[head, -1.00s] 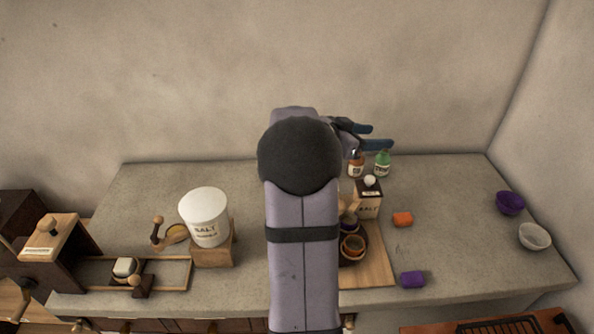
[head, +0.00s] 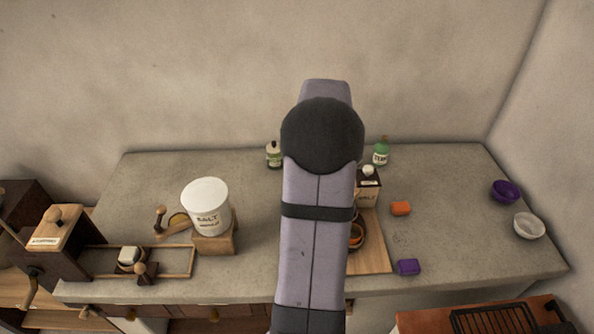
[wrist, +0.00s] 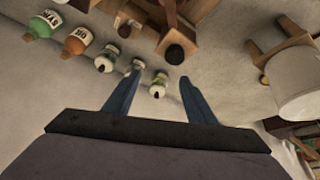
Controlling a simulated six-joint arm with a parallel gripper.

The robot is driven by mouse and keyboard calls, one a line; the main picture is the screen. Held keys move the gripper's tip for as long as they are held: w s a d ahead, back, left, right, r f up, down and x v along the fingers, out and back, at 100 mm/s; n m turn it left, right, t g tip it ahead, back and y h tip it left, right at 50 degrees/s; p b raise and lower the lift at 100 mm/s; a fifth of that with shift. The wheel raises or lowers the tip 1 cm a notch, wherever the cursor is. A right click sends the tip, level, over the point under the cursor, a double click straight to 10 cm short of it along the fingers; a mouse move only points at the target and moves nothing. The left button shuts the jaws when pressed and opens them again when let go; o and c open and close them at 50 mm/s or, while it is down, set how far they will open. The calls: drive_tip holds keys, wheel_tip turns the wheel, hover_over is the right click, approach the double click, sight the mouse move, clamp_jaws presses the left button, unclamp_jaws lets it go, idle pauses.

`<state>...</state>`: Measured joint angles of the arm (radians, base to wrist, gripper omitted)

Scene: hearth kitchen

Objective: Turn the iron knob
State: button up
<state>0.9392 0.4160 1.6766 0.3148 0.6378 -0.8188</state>
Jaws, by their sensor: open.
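I cannot single out an iron knob with certainty. In the wrist view a dark round piece (wrist: 175,54) sits at the end of a small wooden block; its material is unclear. My gripper (wrist: 160,76) shows there as two blue fingers spread apart, with nothing held between them. Small white-capped bottles (wrist: 158,86) appear beyond and between the fingertips, and the dark piece lies just past them. I see no contact. In the head view my arm hides the gripper and the middle of the counter.
A white salt crock (head: 207,207) stands on a wooden block at left. Purple (head: 505,191) and white (head: 529,226) bowls stand far right. Counter around them is clear.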

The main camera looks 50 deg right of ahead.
drive_tip(key=shift+s+a+f+y, duration=0.2)
drive_tip(key=shift+s+a+y, duration=0.05)
drive_tip(key=shift+a, duration=0.35)
drive_tip(key=shift+s+a+f+y, duration=0.2)
drive_tip(key=shift+a+y, duration=0.05)
drive_tip(key=shift+a, duration=0.3)
drive_tip(key=shift+f, duration=0.1)
drive_tip(key=shift+p+x, duration=1.3)
drive_tip(key=shift+x, duration=2.3)
drive_tip(key=shift+s, duration=0.1)
drive_tip(key=c, duration=1)
